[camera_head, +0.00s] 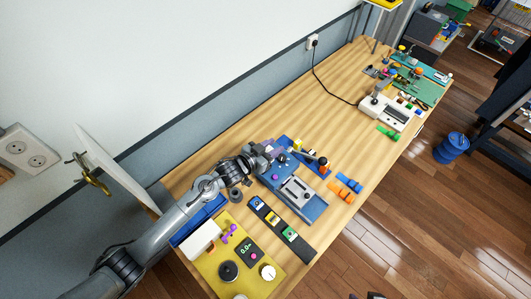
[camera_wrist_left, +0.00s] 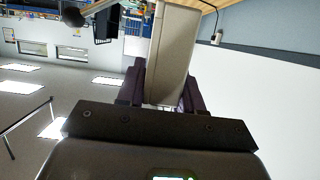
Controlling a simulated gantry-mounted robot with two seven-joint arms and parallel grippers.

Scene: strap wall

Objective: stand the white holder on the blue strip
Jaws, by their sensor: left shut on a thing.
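My left gripper (camera_head: 268,152) is above the table's middle, close to the wall side. In the left wrist view, its dark purple fingers (camera_wrist_left: 162,88) are shut on a pale grey-white piece (camera_wrist_left: 173,50), which looks like the white holder. The arm and fingers largely hide this piece in the head view. A blue strip (camera_head: 318,168) lies on the table just right of the gripper, with small yellow and orange-red pieces on or beside it. I cannot tell whether the held piece touches anything below. My right gripper does not show.
A blue-grey device (camera_head: 312,208) stands just below the gripper, with a dark strip of coloured blocks (camera_head: 281,229) beside it. A yellow board (camera_head: 246,281) with knobs is at the near left. Orange pieces (camera_head: 349,183) lie to the right. Bare wood (camera_head: 335,115) stretches along the wall.

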